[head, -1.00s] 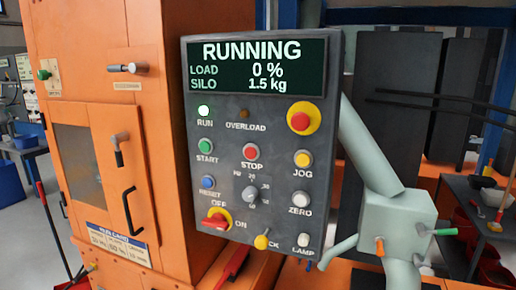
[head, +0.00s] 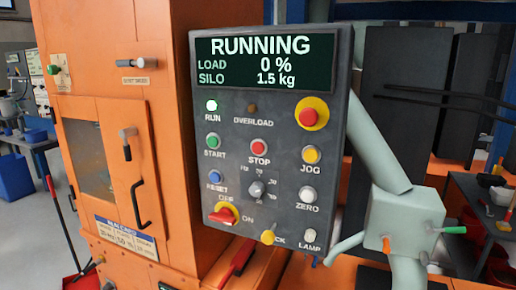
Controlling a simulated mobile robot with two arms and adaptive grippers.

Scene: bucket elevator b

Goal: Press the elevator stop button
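The grey control panel (head: 225,115) faces me in the middle of the head view. Its display (head: 262,59) reads RUNNING, LOAD 0 %, SILO 1.5 kg. The red STOP button (head: 259,146) sits near the panel's middle, right of the green START button (head: 214,139). A large red mushroom button on a yellow base (head: 311,114) is at the upper right. Neither of my grippers is in view, and nothing covers the STOP button.
The orange elevator housing (head: 110,60) with a windowed door and black handle (head: 140,205) stands left of the panel. Right of it are a pale green pipe and box (head: 405,222) with small levers. Below STOP are a knob (head: 257,189) and a red rotary switch (head: 223,213).

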